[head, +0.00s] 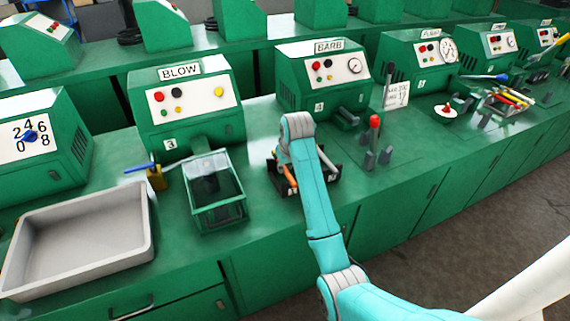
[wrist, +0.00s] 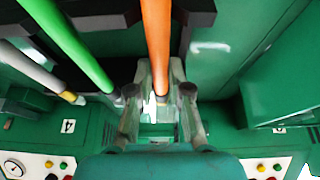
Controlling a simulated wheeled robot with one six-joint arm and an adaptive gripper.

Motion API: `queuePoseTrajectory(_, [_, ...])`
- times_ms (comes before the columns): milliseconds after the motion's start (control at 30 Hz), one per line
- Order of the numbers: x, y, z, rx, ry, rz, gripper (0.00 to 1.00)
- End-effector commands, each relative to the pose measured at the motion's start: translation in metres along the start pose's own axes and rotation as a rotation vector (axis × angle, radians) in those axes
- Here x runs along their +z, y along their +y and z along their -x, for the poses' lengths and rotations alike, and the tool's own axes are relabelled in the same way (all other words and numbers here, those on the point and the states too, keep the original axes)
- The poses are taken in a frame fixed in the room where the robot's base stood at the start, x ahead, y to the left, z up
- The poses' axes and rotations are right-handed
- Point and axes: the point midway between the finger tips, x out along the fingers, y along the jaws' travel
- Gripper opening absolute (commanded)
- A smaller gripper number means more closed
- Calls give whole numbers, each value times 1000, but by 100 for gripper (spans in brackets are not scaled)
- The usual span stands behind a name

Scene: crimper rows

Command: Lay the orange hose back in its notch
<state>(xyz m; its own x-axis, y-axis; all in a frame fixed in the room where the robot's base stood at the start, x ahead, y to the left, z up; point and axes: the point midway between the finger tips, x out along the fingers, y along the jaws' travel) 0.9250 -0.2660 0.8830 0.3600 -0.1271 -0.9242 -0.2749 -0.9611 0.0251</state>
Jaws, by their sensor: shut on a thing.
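The orange hose (wrist: 157,40) runs down the middle of the wrist view, and my gripper (wrist: 159,85) is shut around it. In the head view a short piece of the orange hose (head: 290,178) shows left of my arm, which hides most of the gripper. The dark notched rack (wrist: 200,14) lies at the top of the wrist view, with a part on each side of the hose. I cannot tell whether the hose sits down in a notch or above it. The rack also shows in the head view (head: 280,186).
A green hose (wrist: 72,45) and a grey hose (wrist: 32,68) lie left of the orange one in the wrist view. A clear-sided bin (head: 217,195) and grey tray (head: 80,240) stand left on the bench. The BARB machine (head: 322,78) stands behind; a red-topped lever (head: 374,132) stands right.

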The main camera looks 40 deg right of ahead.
Motion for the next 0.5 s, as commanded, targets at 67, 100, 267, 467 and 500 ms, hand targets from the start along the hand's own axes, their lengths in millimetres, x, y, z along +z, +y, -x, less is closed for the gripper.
queuePoseTrajectory(67, [0,0,0,0,0,0,0])
queuePoseTrajectory(100, [0,0,0,0,0,0,0])
queuePoseTrajectory(267, [0,0,0,0,0,0,43])
queuePoseTrajectory(467, [0,0,0,0,0,0,47])
queuePoseTrajectory(500, [0,0,0,0,0,0,47])
